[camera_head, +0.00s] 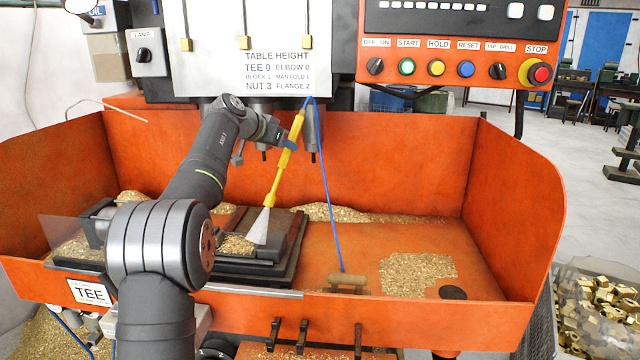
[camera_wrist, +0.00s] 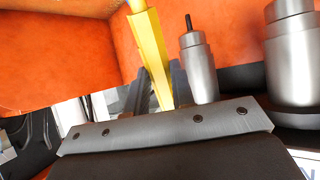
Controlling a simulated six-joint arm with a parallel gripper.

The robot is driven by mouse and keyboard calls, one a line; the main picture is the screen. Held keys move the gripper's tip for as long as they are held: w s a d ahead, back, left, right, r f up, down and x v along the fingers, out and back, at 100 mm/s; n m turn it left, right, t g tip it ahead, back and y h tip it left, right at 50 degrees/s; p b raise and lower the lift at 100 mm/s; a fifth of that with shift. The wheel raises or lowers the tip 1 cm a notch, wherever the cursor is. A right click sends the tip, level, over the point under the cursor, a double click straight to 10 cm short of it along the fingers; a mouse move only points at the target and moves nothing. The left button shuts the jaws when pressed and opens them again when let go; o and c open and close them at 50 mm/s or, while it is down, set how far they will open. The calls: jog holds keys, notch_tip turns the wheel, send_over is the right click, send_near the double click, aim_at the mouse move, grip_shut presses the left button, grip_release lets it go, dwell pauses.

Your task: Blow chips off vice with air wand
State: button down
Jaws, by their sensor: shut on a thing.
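My gripper (camera_head: 290,142) is shut on the yellow air wand (camera_head: 283,160), which hangs tilted with its tip down and to the left. A blue hose runs from its top down to the tray. A pale, whitish cone (camera_head: 259,227) shows at the wand's lower end, over the vice. The dark vice (camera_head: 285,250) sits in the orange tray, with brass chips (camera_head: 236,244) on it. My own arm hides part of its left side. In the wrist view the yellow wand (camera_wrist: 148,50) stands between the fingers.
The orange tray (camera_head: 400,180) has high walls at the back and right. Chips lie behind the vice and in a patch (camera_head: 418,273) at the right. Drill spindles (camera_head: 312,135) hang close to my gripper.

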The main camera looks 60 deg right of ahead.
jog(key=w+a+r+n+t+h, duration=0.2)
jog(key=w+r, duration=0.4)
jog(key=w, duration=0.4)
notch_tip(320, 180, down, 11)
jog(key=a, duration=0.2)
jog(key=shift+s+a+r, duration=0.15)
jog(key=shift+s+a, duration=0.05)
jog(key=shift+a, duration=0.15)
notch_tip(320, 180, up, 6)
dwell(0.8)
dwell(0.8)
